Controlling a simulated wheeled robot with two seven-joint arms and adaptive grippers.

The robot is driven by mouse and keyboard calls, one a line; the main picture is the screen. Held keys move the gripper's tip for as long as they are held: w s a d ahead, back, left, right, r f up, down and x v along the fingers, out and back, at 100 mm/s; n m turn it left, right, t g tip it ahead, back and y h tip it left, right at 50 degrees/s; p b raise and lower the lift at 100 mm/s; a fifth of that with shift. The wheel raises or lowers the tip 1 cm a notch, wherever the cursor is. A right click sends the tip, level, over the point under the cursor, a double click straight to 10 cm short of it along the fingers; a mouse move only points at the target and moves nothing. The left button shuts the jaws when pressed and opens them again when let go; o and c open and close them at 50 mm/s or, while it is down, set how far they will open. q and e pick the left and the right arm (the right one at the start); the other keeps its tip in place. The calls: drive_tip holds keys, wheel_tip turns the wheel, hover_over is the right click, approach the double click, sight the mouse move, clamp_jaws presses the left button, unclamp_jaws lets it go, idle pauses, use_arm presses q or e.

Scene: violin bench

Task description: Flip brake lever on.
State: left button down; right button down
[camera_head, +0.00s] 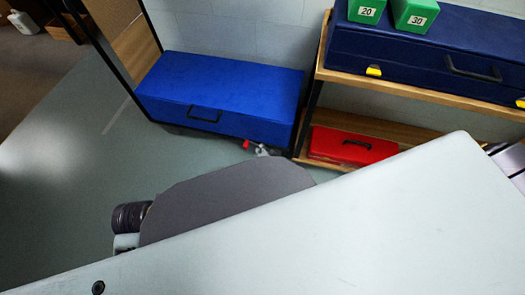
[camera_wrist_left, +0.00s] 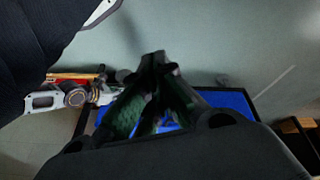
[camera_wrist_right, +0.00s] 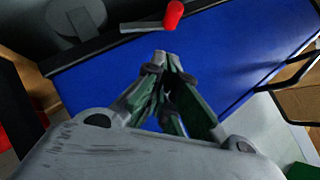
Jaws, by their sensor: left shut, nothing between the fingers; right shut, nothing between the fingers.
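The brake lever shows in the right wrist view as a grey bar with a red knob (camera_wrist_right: 174,14), lying beside the blue box's dark edge. In the head view its red end (camera_head: 246,145) shows small at the front lower edge of the blue box (camera_head: 225,85). My right gripper (camera_wrist_right: 168,56) is shut and empty, its tips just below the lever in the picture with a gap between; in the head view only a small grey part (camera_head: 262,151) shows right of the red end. My left gripper (camera_wrist_left: 155,58) is shut and empty, and is hidden in the head view.
A wooden shelf (camera_head: 420,97) stands right of the blue box, with a red toolbox (camera_head: 350,146) low down and a dark blue case (camera_head: 400,50) above. Green boxes (camera_head: 415,14) sit on top. A round grey part (camera_wrist_right: 76,15) is near the lever. Open floor (camera_head: 70,160) lies left.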

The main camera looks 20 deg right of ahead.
use_arm(q)
drive_tip(key=shift+a+f+p, duration=0.15)
drive_tip(key=shift+f+p, duration=0.3)
drive_tip(key=shift+f, duration=0.15)
use_arm(e)
drive_tip(key=shift+v, duration=1.05)
use_arm(q)
drive_tip(key=shift+f, duration=0.1)
